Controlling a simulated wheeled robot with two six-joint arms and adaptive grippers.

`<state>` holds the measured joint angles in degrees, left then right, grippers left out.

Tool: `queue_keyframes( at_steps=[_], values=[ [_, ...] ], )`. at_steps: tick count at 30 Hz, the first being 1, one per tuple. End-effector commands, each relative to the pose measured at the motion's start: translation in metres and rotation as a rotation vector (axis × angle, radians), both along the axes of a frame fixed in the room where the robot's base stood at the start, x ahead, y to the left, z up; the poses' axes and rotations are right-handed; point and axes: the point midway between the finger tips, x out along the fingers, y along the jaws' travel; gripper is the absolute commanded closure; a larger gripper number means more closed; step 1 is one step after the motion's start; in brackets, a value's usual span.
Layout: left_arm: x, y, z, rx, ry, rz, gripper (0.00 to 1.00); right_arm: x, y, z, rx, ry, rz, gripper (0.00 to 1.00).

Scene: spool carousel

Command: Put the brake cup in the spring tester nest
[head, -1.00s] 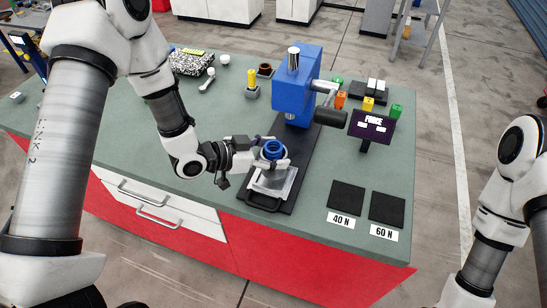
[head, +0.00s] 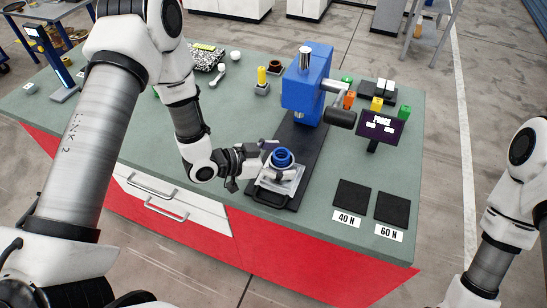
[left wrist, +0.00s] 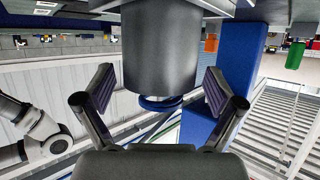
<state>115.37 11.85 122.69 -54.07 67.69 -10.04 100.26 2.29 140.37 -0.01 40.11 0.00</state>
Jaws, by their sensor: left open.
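The brake cup (head: 282,157) shows its blue ringed top in the head view. It stands upright on the pale plate (head: 287,186) of the spring tester's nest, at the front of the black base. In the left wrist view, which looks upside down, the cup (left wrist: 160,50) is a grey cylinder with a blue rim. My left gripper (head: 265,159) is open at the left of the cup, its fingers (left wrist: 158,92) spread with gaps to both sides of it. How the cup sits in the nest is hidden. My right gripper is out of view.
The blue spring tester (head: 307,85) with its dark-ended lever (head: 340,117) rises behind the nest. A FORCE display (head: 378,128) stands to its right. Black 40 N (head: 352,196) and 60 N (head: 392,209) pads lie at right front.

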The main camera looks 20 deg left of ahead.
Motion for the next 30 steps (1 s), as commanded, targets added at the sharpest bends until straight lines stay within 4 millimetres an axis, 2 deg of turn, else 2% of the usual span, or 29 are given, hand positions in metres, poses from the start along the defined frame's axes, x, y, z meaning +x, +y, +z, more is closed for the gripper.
queue_keyframes(
  at_steps=[5,10,18,24,30],
  values=[
    [-0.013,0.017,0.009,-0.003,0.001,0.009,0.07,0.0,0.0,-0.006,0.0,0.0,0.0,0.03],
    [-0.037,0.042,0.024,-0.008,-0.002,0.009,0.07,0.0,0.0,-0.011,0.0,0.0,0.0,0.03],
    [-0.065,0.074,0.044,-0.005,-0.002,0.007,0.07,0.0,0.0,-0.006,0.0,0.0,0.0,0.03],
    [-0.074,0.081,0.048,-0.001,-0.002,0.001,0.07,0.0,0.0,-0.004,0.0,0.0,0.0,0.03],
    [-0.075,0.082,0.047,0.0,0.0,-0.001,0.07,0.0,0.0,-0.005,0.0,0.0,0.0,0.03]
  ],
)
